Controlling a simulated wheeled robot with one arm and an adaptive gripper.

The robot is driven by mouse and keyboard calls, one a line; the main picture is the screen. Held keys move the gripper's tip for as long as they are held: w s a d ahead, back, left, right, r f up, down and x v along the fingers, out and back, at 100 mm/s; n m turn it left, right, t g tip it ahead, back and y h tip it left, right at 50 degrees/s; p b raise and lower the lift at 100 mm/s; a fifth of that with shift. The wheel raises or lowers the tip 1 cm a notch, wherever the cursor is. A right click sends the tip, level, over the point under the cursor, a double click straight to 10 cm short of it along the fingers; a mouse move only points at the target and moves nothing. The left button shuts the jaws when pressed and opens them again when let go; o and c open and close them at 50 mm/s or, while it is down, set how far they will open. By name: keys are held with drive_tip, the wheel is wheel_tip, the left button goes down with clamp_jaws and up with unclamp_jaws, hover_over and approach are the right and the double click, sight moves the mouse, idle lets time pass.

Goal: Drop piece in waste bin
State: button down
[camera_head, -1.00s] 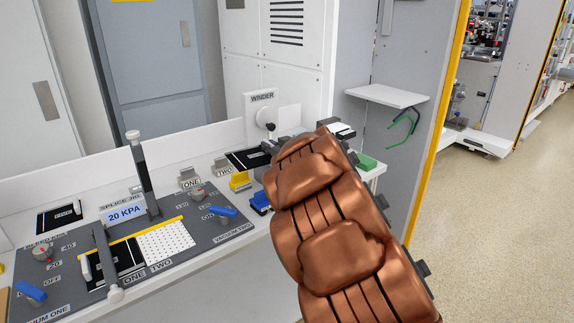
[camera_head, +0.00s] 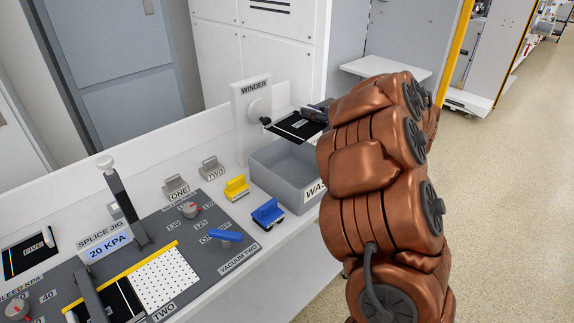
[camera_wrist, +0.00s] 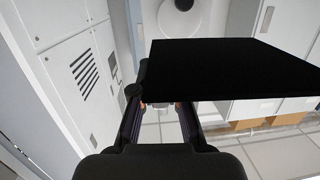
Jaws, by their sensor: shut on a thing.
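The piece, a flat black sheet (camera_head: 298,128) with a thin pale line, is held level near the back right rim of the waste bin in the head view. The grey, open-topped waste bin (camera_head: 268,178) stands on the bench, its label partly hidden by my copper-coloured arm. My gripper (camera_head: 319,111) is shut on the sheet's far edge; my arm hides part of it. In the wrist view the sheet (camera_wrist: 232,72) juts out to the right from my gripper (camera_wrist: 158,98). I cannot tell how high the sheet is above the bin.
The white winder (camera_head: 252,118) with its knob stands just left of the sheet. A yellow block (camera_head: 236,188) and a blue block (camera_head: 267,214) sit in front of the bin. The splice jig (camera_head: 122,205) is at left. A white shelf (camera_head: 385,68) is behind my arm.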

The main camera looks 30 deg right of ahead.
drive_tip(key=shift+f+b, duration=1.05)
drive_tip(key=shift+b, duration=0.15)
wheel_tip(320, 180, down, 4)
drive_tip(key=b, duration=0.5)
drive_tip(key=shift+r, duration=0.1)
drive_tip(key=c, duration=1.1)
unclamp_jaws()
drive_tip(key=v, duration=1.2)
